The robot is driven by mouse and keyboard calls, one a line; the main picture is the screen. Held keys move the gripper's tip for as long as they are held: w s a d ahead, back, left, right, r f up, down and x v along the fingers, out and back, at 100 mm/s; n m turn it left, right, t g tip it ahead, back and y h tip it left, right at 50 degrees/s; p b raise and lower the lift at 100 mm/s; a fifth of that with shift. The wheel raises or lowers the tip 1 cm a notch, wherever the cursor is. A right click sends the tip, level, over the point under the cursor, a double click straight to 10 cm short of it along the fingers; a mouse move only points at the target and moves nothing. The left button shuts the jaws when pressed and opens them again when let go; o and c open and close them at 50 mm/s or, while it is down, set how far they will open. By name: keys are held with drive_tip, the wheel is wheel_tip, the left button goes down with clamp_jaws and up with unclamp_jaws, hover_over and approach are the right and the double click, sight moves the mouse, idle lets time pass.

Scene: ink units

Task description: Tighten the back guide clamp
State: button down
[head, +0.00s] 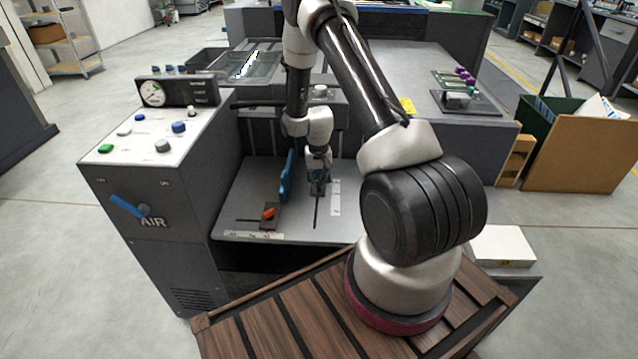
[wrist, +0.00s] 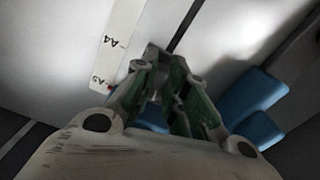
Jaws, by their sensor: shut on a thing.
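My gripper (head: 318,192) points down over the grey feed table (head: 345,215), at the back end of a dark slot. In the wrist view my gripper (wrist: 160,98) has its green-lined fingers drawn together on a small thing, taken to be the back guide clamp. The fingers hide nearly all of it, so its knob's position cannot be read. Blue guide parts (wrist: 252,95) stand right beside the fingers in the wrist view. A tall blue guide (head: 287,178) stands left of my gripper. Another clamp with an orange lever (head: 268,213) sits on a dark block in front of it.
A size scale (wrist: 112,45) marked A4 and A5 lies along the slot. The control box (head: 150,150) with a gauge, buttons and a blue AIR lever stands at left. The machine body rises behind the table. The table's front right is clear.

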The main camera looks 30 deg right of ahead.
drive_tip(key=m, duration=0.5)
drive_tip(key=shift+w+a+m, duration=0.15)
drive_tip(key=shift+a+m, duration=0.05)
drive_tip(key=shift+m, duration=0.1)
drive_tip(key=m, duration=0.5)
drive_tip(key=shift+w+a+m, duration=0.1)
drive_tip(key=shift+w+m, duration=0.15)
drive_tip(key=shift+m, duration=0.05)
drive_tip(key=c, duration=1.4)
unclamp_jaws()
drive_tip(key=shift+c, duration=0.2)
wheel_tip(320, 180, up, 12)
